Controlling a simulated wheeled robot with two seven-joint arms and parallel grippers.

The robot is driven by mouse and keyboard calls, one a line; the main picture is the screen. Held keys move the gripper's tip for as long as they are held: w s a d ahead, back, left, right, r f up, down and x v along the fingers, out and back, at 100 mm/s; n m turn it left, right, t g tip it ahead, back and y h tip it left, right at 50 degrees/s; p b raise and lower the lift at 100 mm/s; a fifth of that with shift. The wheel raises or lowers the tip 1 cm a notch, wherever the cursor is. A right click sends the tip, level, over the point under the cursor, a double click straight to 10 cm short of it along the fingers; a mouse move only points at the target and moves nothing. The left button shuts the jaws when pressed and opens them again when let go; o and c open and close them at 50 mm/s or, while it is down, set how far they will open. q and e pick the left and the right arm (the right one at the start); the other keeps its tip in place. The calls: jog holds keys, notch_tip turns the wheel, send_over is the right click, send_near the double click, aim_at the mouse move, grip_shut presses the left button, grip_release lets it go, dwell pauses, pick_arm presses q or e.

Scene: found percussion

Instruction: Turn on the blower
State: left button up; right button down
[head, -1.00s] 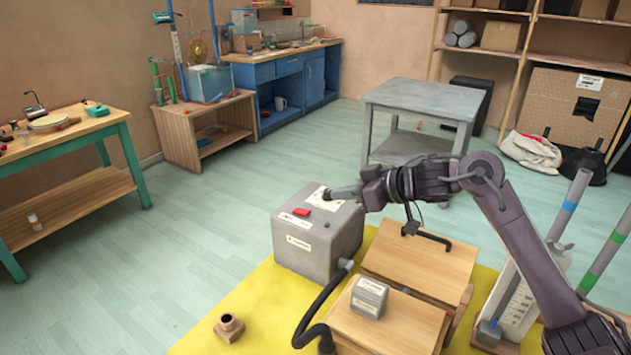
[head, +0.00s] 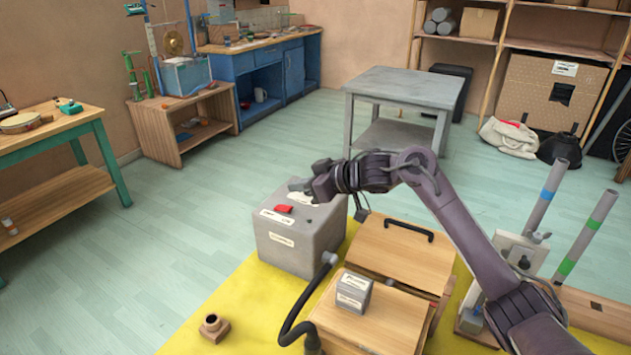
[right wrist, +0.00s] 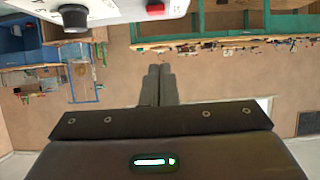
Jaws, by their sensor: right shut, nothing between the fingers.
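The blower looks to be the grey box (head: 290,245) with a black hose (head: 300,310), standing on the yellow mat. A red switch (head: 284,208) sits on its top beside white labels. My right gripper (head: 297,186) is shut and empty, with its fingertips over the back of the box top, close behind the switch; I cannot tell if they touch. In the right wrist view, the shut fingers (right wrist: 159,84) show in the middle. The red switch (right wrist: 155,9) and a dark knob (right wrist: 72,17) show at the top edge. My left gripper is out of view.
A wooden box with a black handle (head: 408,229) and a small grey block (head: 353,291) stand right of the blower. A brown cup-like piece (head: 214,326) is on the yellow mat (head: 262,290). A grey table (head: 405,85) stands behind. Upright tubes (head: 585,235) are at right.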

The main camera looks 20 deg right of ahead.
aim_at(295, 214)
jog(key=x, duration=0.3)
jog(key=shift+w+a+f, duration=0.2)
jog(key=shift+f, duration=0.05)
jog(key=shift+s+d+f+p, duration=0.15)
jog(key=shift+s+f, duration=0.05)
jog(key=shift+f, duration=0.4)
jog(key=shift+s+d+f+p, duration=0.15)
jog(key=shift+f, duration=0.5)
jog(key=shift+s+d+f, duration=0.1)
jog(key=shift+f, duration=0.4)
